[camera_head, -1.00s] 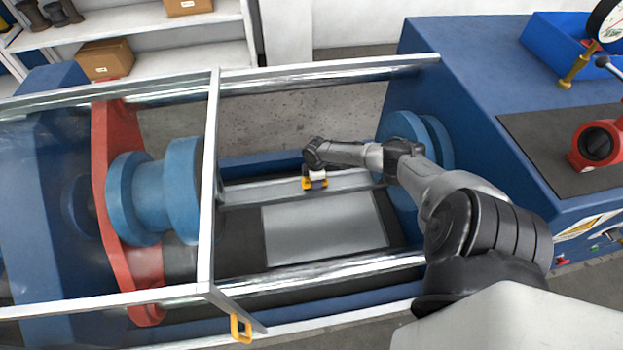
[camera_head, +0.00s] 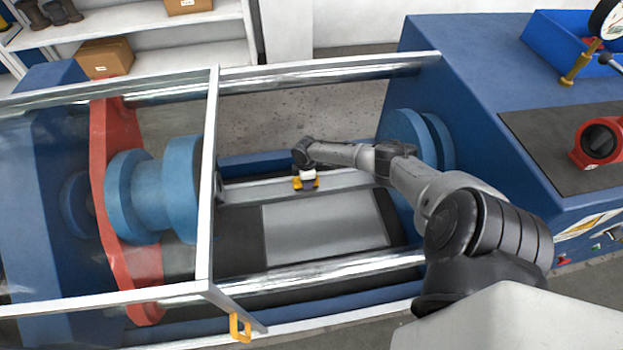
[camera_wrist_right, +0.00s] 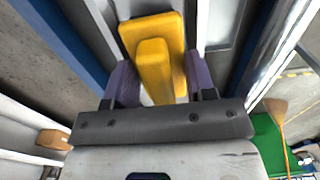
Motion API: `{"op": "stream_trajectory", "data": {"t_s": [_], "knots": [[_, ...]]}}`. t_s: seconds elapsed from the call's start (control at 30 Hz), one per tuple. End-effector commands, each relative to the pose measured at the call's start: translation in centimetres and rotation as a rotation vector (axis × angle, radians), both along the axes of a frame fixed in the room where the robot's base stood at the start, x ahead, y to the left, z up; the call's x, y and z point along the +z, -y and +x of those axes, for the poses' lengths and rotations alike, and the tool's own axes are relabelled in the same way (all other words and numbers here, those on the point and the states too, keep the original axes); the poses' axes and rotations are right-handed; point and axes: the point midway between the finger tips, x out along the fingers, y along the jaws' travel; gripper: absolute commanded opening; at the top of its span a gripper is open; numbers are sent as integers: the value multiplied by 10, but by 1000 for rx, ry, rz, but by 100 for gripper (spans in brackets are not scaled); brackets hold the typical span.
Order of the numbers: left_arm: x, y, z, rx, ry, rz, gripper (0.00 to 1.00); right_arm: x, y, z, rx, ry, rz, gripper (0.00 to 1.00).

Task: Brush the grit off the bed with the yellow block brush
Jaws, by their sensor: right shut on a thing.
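The yellow block brush (camera_head: 297,184) is in my right gripper (camera_head: 306,181), low over the back part of the bed (camera_head: 232,228), beside the pale strip behind the grey plate (camera_head: 325,228). In the right wrist view the brush (camera_wrist_right: 152,35) stands between the two purple fingers of my right gripper (camera_wrist_right: 160,85), which is shut on its handle. I cannot tell whether the bristles touch the bed. I cannot make out any grit on the bed. My left gripper is not in view.
Bright round rails run along the back (camera_head: 330,72) and front (camera_head: 340,271) of the bed. A clear guard with a white frame (camera_head: 210,180) stands to the left, over the red plate (camera_head: 125,220) and blue flanges. A blue flange (camera_head: 405,130) stands at the right end.

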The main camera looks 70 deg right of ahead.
Motion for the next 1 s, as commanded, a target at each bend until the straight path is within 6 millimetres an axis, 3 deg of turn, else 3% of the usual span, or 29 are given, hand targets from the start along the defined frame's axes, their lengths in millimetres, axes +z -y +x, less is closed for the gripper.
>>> {"op": "stream_trajectory", "data": {"t_s": [1.0], "knots": [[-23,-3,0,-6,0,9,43,-2,-34,60,1,1,0,32]]}}
